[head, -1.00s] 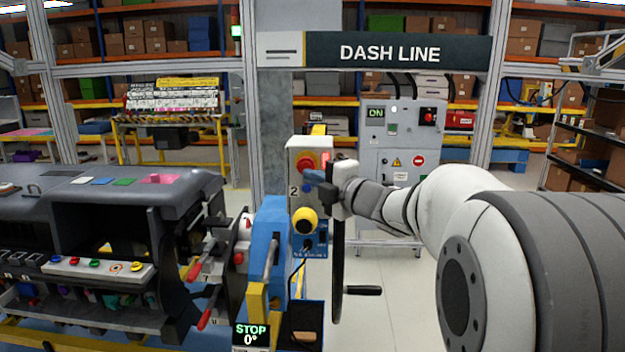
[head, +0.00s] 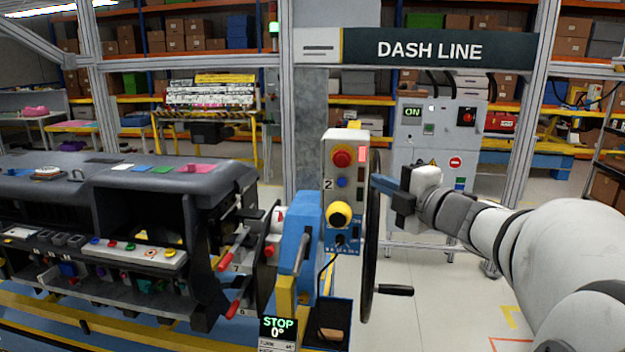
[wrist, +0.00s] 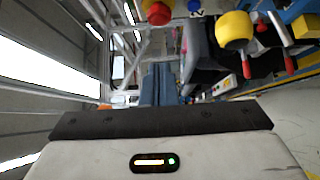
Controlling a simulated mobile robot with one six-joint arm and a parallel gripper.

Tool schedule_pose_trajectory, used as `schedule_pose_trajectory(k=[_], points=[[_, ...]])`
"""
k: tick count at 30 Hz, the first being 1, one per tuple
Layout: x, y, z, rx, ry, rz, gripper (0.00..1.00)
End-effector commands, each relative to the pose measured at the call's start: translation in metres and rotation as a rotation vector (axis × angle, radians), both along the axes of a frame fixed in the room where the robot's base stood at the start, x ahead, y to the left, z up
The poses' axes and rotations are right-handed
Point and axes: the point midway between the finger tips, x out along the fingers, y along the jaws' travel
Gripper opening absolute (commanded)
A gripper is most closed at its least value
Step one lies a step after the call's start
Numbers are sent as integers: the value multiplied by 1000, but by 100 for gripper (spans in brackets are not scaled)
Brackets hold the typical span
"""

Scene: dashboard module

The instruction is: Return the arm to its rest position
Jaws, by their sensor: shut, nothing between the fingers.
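My arm reaches in from the right in the head view. My gripper (head: 374,181) has its blue fingers together, with nothing between them. It points left, just right of the grey control box (head: 345,165), and overlaps the black handwheel (head: 371,235) in the picture. I cannot tell whether it touches the wheel. In the wrist view the shut blue fingers (wrist: 158,84) point ahead. The red button (wrist: 158,13) and yellow knob (wrist: 234,30) show above and to their right.
The dark dashboard module (head: 150,190) stands at the left on its fixture. The blue stand (head: 303,235) and handwheel are close to my arm. A grey cabinet (head: 435,150) stands behind. Clear floor (head: 450,285) lies below the arm.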

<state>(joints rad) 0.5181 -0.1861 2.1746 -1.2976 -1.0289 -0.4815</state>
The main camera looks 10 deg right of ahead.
Motion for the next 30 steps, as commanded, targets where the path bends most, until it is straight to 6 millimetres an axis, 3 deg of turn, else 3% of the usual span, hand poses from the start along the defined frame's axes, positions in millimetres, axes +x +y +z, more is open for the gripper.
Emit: schedule_pose_trajectory(k=[7,14,19,24,30], points=[[8,-20,-12,246,123,-329,0],[-23,-36,-71,593,386,-701,0],[-73,-22,-133,833,661,-944,0],[-139,15,-190,1008,983,-1153,0],[-201,55,-223,1090,1267,-1300,0]])
